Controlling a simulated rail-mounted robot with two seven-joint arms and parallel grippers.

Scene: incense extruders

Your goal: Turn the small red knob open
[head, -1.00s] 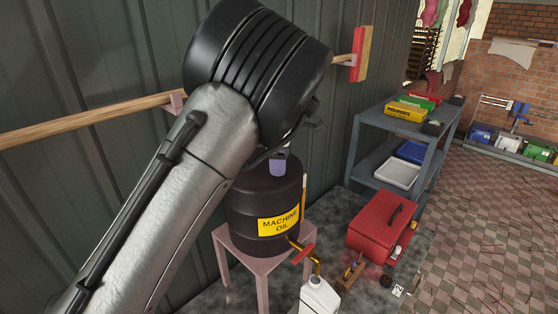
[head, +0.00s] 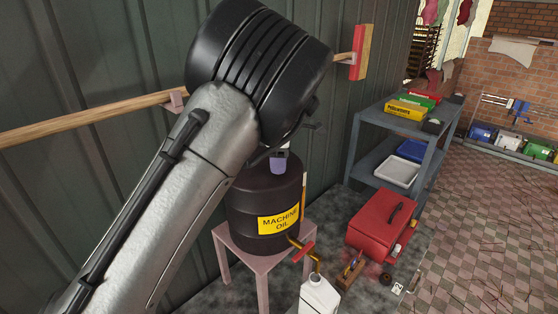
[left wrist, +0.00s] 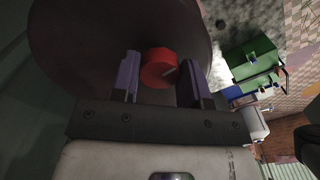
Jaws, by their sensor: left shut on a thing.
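The small red knob (left wrist: 158,68) sits on the top of the dark drum in the left wrist view. It has a light mark on its face. My left gripper (left wrist: 160,80) is shut on it, with one purple-grey finger on each side. In the head view, my left gripper (head: 279,163) reaches down to the top of the black machine oil drum (head: 262,197), and the knob is hidden there. The drum stands on a pinkish stool (head: 262,262). My right gripper is not in view.
A brass tap with a red lever (head: 303,252) comes from the drum's lower side, above a white jug (head: 318,296). A red toolbox (head: 381,224) and a grey shelf (head: 377,160) stand to the right. A green wall (head: 70,70) with a wooden pole is behind.

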